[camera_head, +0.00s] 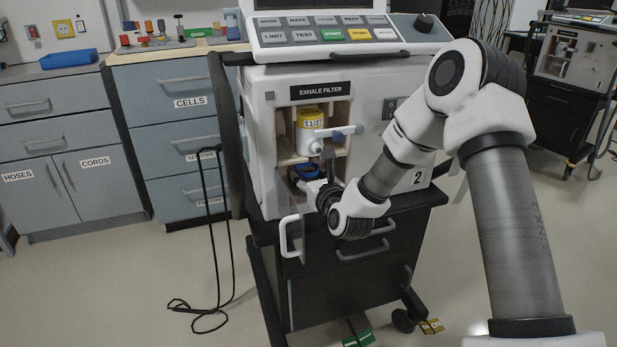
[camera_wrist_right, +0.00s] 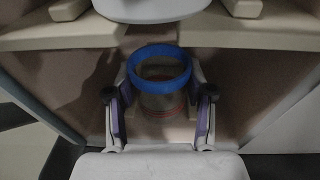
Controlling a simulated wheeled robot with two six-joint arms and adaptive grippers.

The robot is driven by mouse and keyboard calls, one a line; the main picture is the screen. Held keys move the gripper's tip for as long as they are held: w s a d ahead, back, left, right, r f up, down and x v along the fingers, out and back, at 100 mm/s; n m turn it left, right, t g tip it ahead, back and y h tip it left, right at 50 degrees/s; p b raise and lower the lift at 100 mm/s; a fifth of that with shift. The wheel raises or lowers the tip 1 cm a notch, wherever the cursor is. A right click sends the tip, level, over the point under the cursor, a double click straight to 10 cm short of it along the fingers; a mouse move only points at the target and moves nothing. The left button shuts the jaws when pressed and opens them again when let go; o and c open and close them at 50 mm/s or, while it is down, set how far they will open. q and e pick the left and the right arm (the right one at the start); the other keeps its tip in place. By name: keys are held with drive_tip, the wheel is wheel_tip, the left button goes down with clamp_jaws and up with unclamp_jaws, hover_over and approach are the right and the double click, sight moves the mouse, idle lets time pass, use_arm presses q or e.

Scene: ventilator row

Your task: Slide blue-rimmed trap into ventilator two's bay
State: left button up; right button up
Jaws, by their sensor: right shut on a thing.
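The blue-rimmed trap (camera_head: 307,171) is in the lower part of the open bay of the ventilator marked 2 (camera_head: 385,170), below the yellow-topped filter (camera_head: 311,128). In the right wrist view the trap (camera_wrist_right: 160,64) shows a blue ring over a clear body with red lines. It looks upright. My right gripper (camera_head: 314,184) reaches into the bay from the front. In the right wrist view, the fingers of my right gripper (camera_wrist_right: 160,105) are on both sides of the trap's body, shut on it. Whether the trap's base touches the bay floor is hidden. My left gripper is not in view.
A shelf (camera_wrist_right: 228,33) crosses above the trap, with a white rounded part (camera_wrist_right: 150,9) hanging over it. A clear door with a white handle (camera_head: 283,238) stands open at the bay's left. A lever with a blue end (camera_head: 348,131) sticks out beside the filter.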

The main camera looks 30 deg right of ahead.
drive_tip(key=o, duration=1.2)
drive_tip(key=shift+o, duration=0.2)
drive_tip(key=v, duration=1.2)
drive_tip(key=shift+f, duration=0.1)
